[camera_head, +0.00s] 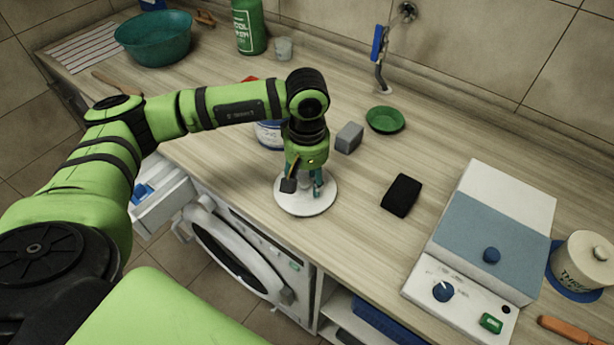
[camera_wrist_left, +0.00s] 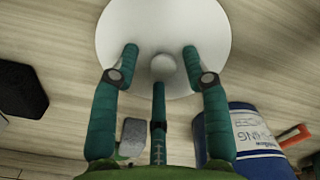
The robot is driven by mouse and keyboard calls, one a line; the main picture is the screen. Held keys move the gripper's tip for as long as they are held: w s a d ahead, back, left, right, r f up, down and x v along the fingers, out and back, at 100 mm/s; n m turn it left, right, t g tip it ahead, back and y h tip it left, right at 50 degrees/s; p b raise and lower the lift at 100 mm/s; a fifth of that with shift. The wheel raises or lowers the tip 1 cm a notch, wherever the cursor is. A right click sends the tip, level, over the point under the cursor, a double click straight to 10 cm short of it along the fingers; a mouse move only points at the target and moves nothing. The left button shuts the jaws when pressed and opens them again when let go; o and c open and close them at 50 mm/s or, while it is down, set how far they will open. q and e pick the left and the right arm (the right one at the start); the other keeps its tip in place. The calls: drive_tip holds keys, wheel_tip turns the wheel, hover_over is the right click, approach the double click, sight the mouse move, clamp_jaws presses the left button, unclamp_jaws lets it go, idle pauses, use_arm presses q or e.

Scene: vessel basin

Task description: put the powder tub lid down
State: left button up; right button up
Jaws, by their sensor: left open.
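The powder tub lid (camera_head: 306,207) is a white round disc lying flat on the counter near its front edge. In the left wrist view the lid (camera_wrist_left: 110,35) shows a small round knob (camera_wrist_left: 162,67) at its middle. My left gripper (camera_head: 303,186) points down over the lid. In the left wrist view its fingers (camera_wrist_left: 160,54) are open, one on each side of the knob, with gaps showing between. The powder tub (camera_head: 268,134), blue and white, stands behind my left arm and is partly hidden. It also shows in the left wrist view (camera_wrist_left: 252,130). My right gripper is not in view.
A grey block (camera_head: 349,138), a green dish (camera_head: 385,120) and a black pad (camera_head: 401,195) lie to the right of the lid. A white and blue appliance (camera_head: 485,235) stands further right. An open drawer (camera_head: 162,205) and a washing machine (camera_head: 235,255) are below the counter.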

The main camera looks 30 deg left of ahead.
sight(307, 183)
use_arm(q)
wheel_tip(307, 183, up, 12)
drive_tip(key=b, duration=0.3)
idle(0.4)
